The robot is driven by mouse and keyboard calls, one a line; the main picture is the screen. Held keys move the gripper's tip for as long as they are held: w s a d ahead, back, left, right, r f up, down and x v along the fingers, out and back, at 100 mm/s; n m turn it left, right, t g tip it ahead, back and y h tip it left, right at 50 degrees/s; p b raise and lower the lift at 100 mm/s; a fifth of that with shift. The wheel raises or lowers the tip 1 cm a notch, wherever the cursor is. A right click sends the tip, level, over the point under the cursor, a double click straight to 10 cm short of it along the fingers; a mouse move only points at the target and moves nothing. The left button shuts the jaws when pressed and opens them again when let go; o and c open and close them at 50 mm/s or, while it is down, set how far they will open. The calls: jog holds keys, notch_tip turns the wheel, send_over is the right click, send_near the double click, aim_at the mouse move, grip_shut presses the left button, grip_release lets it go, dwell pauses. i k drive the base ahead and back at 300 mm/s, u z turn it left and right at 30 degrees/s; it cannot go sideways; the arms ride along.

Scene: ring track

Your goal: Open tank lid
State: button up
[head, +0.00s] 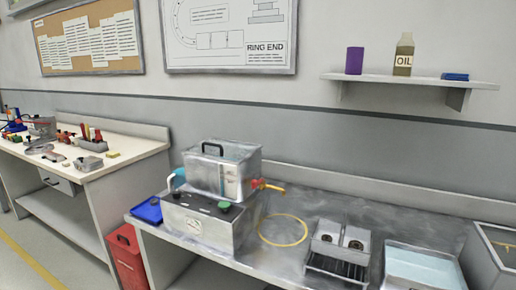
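A grey metal tank (222,172) with a blue-white panel on its front stands on a control box (208,222) on the metal bench. A black handle (212,149) shows at its upper left, by the pale top that looks like the lid (238,150). The lid appears to lie flat on the tank, but I cannot tell for certain that it is fully shut. A light-blue fitting (177,178) is at the tank's left and a red and yellow fitting (260,184) at its right. My gripper is not in view.
On the metal bench are a blue tray (148,211), a yellow hose loop (304,236), a metal unit with two round parts (340,240), a basin (425,268) and an open box (492,262). A red bin (127,262) stands between this bench and the left workbench (140,150).

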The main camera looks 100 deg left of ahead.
aim_at(186, 150)
jog(key=u, duration=3.65)
